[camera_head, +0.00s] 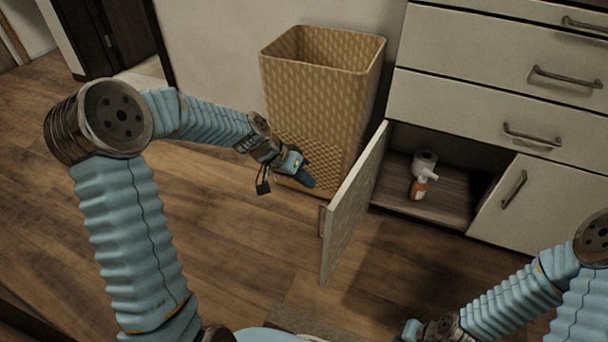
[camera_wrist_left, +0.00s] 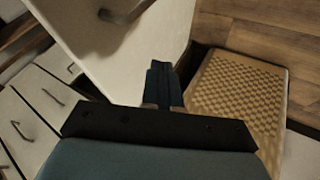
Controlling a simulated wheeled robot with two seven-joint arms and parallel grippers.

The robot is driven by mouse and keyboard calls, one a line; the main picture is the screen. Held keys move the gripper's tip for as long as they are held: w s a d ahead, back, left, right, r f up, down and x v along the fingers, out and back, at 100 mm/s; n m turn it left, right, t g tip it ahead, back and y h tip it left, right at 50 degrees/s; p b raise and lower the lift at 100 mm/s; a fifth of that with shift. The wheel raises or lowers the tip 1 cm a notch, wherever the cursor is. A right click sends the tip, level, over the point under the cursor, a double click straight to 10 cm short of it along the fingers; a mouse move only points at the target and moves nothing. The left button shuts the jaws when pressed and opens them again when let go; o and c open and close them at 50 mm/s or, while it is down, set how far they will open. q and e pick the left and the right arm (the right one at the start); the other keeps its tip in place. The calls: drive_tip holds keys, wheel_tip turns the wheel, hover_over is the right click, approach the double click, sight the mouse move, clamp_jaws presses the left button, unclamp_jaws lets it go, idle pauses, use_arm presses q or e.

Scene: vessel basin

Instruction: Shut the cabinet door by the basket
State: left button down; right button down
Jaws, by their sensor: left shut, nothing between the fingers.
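The cabinet door (camera_head: 350,207) stands wide open, swung out from the low cabinet on its left side, by the tan woven basket (camera_head: 318,104). My left gripper (camera_head: 308,181) is shut and empty, in front of the basket's lower part and left of the door, on the door's outer side. In the left wrist view the shut fingers (camera_wrist_left: 162,82) point between the door (camera_wrist_left: 125,30), with its handle, and the basket (camera_wrist_left: 232,95). I cannot tell whether they touch the door. My right arm comes in at the lower right; its fingertips are not clearly visible.
Inside the open cabinet are an orange bottle with a white pump (camera_head: 421,186) and a white roll (camera_head: 425,160). The neighbouring door (camera_head: 545,205) is closed, with drawers (camera_head: 490,105) above. The wooden floor (camera_head: 235,250) left of the open door is clear.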

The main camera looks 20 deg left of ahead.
sight(348, 205)
use_arm(q)
drive_tip(key=w+d+f, duration=0.1)
drive_tip(key=d+f, duration=0.3)
drive_tip(key=d, duration=0.3)
drive_tip(key=shift+f, duration=0.35)
drive_tip(key=shift+d, duration=0.15)
